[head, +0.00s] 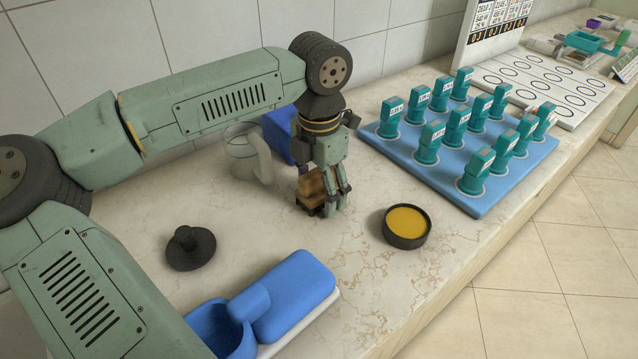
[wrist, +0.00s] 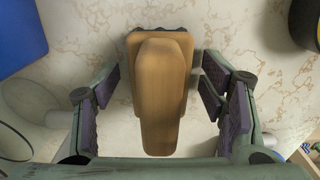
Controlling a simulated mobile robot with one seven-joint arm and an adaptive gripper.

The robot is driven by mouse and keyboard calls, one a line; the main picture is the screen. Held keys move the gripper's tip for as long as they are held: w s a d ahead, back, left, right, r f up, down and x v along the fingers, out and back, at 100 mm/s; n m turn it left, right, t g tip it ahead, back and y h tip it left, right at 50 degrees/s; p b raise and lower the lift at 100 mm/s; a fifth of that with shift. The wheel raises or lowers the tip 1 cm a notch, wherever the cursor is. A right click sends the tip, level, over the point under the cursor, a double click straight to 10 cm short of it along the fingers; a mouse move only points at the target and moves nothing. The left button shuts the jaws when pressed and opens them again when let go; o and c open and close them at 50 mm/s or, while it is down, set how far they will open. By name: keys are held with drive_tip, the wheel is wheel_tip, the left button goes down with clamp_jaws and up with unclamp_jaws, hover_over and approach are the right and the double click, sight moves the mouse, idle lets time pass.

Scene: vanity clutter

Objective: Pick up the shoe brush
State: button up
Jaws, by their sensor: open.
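The shoe brush (head: 311,188) has a tan wooden handle and a dark base. It stands on the marble counter below my gripper (head: 337,203). In the wrist view the brush (wrist: 160,90) lies between the two open fingers of my gripper (wrist: 158,90), with visible space on both sides. Its handle points toward the bottom of that view, and a dark edge shows at the top. In the head view my fingers partly cover the brush's right side.
A black tin with yellow contents (head: 407,222) stands right of my gripper. A black lid (head: 190,248) lies to the left. A blue tray (head: 487,203) with several teal stamps is at right; blue containers (head: 300,290) are in front.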

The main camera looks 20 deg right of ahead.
drive_tip(key=c, duration=1.3)
